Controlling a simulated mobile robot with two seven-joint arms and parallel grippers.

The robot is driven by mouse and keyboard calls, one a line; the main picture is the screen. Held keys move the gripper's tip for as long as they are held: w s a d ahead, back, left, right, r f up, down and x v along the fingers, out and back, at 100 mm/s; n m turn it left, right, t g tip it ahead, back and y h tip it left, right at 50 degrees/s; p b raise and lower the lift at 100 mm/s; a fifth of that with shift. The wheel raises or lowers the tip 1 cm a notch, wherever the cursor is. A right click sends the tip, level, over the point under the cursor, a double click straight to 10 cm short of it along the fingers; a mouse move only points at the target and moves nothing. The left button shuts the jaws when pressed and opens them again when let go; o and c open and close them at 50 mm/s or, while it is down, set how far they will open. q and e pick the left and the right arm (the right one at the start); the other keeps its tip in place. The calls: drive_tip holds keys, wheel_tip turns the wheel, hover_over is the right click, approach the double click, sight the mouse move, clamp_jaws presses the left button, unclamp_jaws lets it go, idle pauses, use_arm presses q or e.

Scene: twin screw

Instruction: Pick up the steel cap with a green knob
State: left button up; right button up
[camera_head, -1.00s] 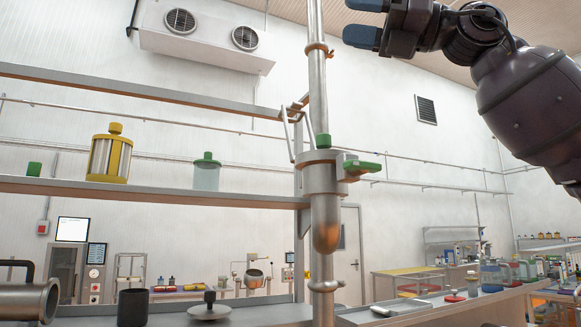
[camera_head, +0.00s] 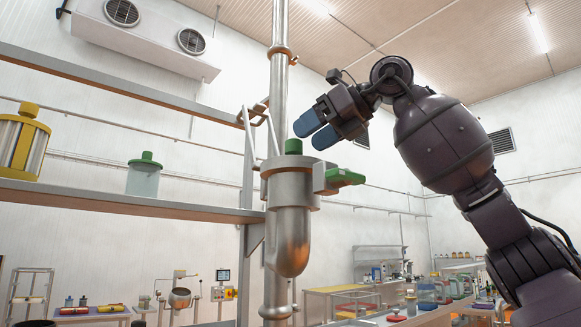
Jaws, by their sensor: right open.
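The steel cap (camera_head: 287,163) with its green knob (camera_head: 293,146) sits upright on top of a steel vessel (camera_head: 291,235) with a rounded bottom. The vessel is beside the vertical steel pole. My right gripper (camera_head: 314,131) has blue fingertips and comes in from the right. It is open, with the fingers close above and right of the green knob in the picture. Nothing shows between them. Whether a finger touches the knob, I cannot tell. My left gripper is not in view.
A green handle (camera_head: 344,177) sticks out right of the vessel's top, below my gripper. The steel pole (camera_head: 279,80) rises behind the cap. A shelf (camera_head: 120,200) at left carries a green-lidded jar (camera_head: 143,178) and a yellow-framed canister (camera_head: 22,145). A bench with bottles stands lower right.

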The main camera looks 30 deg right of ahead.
sight(286, 147)
drive_tip(key=shift+r+p+x, duration=0.1)
drive_tip(key=shift+p+x, duration=0.3)
drive_tip(key=shift+x, duration=1.2)
drive_tip(key=shift+r+p+x, duration=0.15)
drive_tip(key=shift+p+x, duration=0.2)
drive_tip(key=shift+x, duration=1.25)
drive_tip(key=shift+s+a, duration=0.1)
drive_tip(key=shift+a, duration=0.05)
drive_tip(key=shift+c, duration=0.6)
clamp_jaws()
drive_tip(key=shift+r, duration=0.15)
wheel_tip(286, 147, up, 10)
drive_tip(key=shift+f, duration=0.1)
